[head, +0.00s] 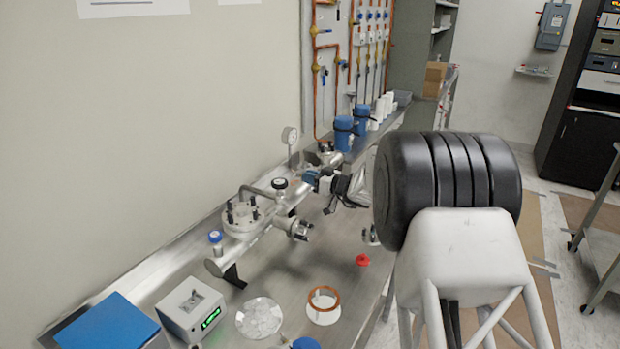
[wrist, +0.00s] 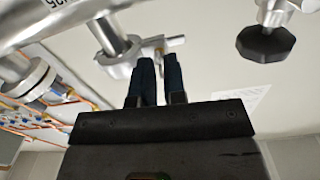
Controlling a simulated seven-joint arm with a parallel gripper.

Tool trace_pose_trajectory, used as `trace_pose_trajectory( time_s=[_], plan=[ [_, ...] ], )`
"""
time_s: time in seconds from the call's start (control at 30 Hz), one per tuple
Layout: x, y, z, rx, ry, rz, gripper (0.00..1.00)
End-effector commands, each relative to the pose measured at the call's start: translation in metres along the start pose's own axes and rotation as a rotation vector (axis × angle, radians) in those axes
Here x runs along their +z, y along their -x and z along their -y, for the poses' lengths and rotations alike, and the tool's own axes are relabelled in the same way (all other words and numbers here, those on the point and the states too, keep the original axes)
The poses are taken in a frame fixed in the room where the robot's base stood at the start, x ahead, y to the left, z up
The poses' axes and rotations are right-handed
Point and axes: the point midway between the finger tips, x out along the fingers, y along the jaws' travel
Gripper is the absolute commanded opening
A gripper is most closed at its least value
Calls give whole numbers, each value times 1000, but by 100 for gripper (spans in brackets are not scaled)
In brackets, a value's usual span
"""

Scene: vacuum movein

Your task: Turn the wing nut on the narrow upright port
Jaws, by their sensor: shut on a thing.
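The wing nut (wrist: 174,41) is a small light-grey piece on the clamp (wrist: 118,50) around the end of a narrow metal port (wrist: 106,30) in the wrist view. My gripper (wrist: 158,64) has its two dark blue fingers close together on the wing nut's stem, and the fingertips cover part of it. In the head view my gripper (head: 311,179) reaches in from the right over the steel bench, beside the metal manifold (head: 262,226). The wing nut and the narrow port cannot be made out there behind the gripper.
A black knob (head: 280,184) stands close left of my gripper; it also shows in the wrist view (wrist: 265,43). A dial gauge (head: 290,136) rises behind. A bolted flange (head: 242,214) and side port (head: 298,228) lie nearby. The bench front holds a red cap (head: 362,260) and a copper ring (head: 324,291).

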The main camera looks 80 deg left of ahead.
Motion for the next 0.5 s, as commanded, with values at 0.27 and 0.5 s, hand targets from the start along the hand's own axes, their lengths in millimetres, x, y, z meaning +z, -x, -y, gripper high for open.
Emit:
trace_pose_trajectory(
  time_s=[0.27, 0.5],
  plan=[
    [0, 0, 0, 0, -177, 0, 0],
    [1, 0, -1, 0, -395, 0, 0]
  ],
)
